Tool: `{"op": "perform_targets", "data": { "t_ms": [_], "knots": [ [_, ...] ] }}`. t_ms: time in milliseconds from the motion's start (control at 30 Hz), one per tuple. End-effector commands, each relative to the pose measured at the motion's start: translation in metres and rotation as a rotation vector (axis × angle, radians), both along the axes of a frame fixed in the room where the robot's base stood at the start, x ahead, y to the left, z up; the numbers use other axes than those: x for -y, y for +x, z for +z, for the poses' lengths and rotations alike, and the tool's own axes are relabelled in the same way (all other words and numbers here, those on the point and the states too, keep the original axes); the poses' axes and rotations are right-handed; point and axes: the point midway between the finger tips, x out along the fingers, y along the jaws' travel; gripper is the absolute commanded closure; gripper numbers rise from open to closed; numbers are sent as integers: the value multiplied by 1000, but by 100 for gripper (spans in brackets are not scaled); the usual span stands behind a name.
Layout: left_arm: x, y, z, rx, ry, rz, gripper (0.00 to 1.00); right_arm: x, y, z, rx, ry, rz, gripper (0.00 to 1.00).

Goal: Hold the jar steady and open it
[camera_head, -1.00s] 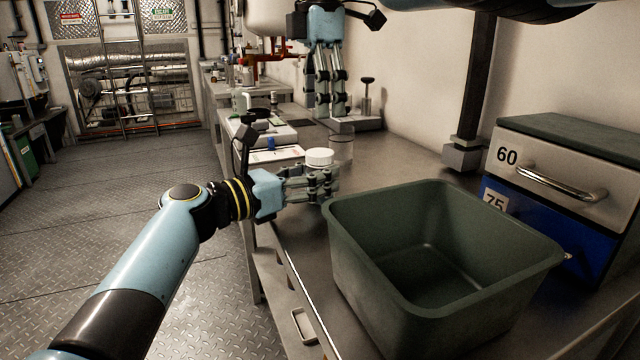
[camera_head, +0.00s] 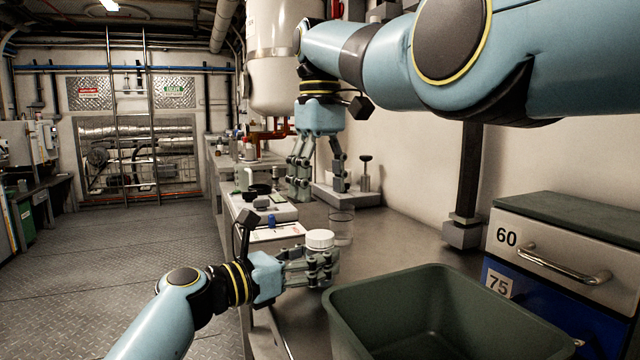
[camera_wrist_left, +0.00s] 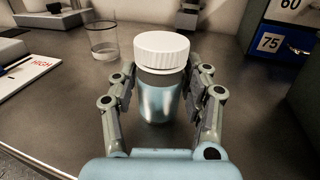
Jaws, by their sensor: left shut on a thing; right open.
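The jar has a white ribbed lid (camera_wrist_left: 162,50) and a shiny bluish body (camera_wrist_left: 160,98); it stands upright, lid on. My left gripper (camera_wrist_left: 160,85) is shut around the jar's body, one finger on each side, in the left wrist view. In the head view the lid (camera_head: 320,239) shows above the left gripper (camera_head: 318,268), whose fingers hide most of the body. My right gripper (camera_head: 318,185) is open and empty, pointing down, above and behind the jar, apart from it.
A clear glass (camera_head: 341,226) stands just behind the jar. A large green bin (camera_head: 345,305) fills the front right of the bench. Drawers marked 60 and 75 (camera_head: 545,255) stand at the right. A white sheet (camera_head: 278,234) and devices lie behind to the left.

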Motion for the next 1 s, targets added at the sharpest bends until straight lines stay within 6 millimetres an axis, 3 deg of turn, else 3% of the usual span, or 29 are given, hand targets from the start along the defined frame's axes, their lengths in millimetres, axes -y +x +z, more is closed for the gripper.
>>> {"op": "perform_targets", "data": {
  "t_ms": [800, 1000],
  "knots": [
    [0, 0, 0, -1, 1, 0, 100, 0, 0, 0, 0, -2, -2191, 36],
    [0, 0, 0, -1, 1, 0, 100, 0, 0, 0, 0, -2, -2667, 36]
  ]
}}
